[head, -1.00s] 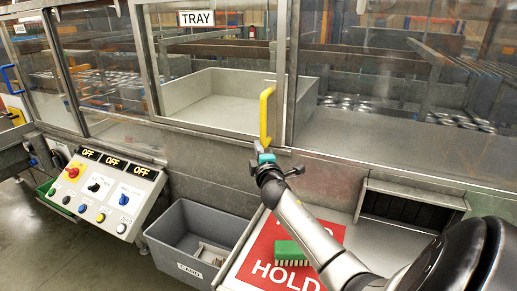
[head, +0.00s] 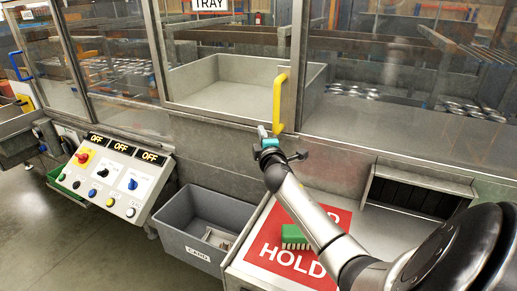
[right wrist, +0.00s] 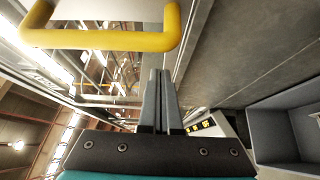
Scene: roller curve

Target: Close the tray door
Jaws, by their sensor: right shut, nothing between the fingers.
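The tray door is a clear panel in a metal frame (head: 154,55) under a TRAY label (head: 210,4). Its yellow handle (head: 279,100) stands upright by the right post; it also shows in the right wrist view (right wrist: 100,40). I cannot tell how far the door stands from its frame. A grey tray (head: 240,98) shows behind the panel. My right gripper (head: 262,130) is shut and empty, just left of the handle's lower end. In the right wrist view its fingers (right wrist: 158,100) are together, apart from the handle. My left gripper is not in view.
A control panel (head: 112,180) with several buttons and OFF displays stands at left. A grey bin (head: 185,218) and a red HOLD sheet (head: 268,245) with a green brush (head: 293,236) lie below. A dark chute (head: 420,190) opens at right.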

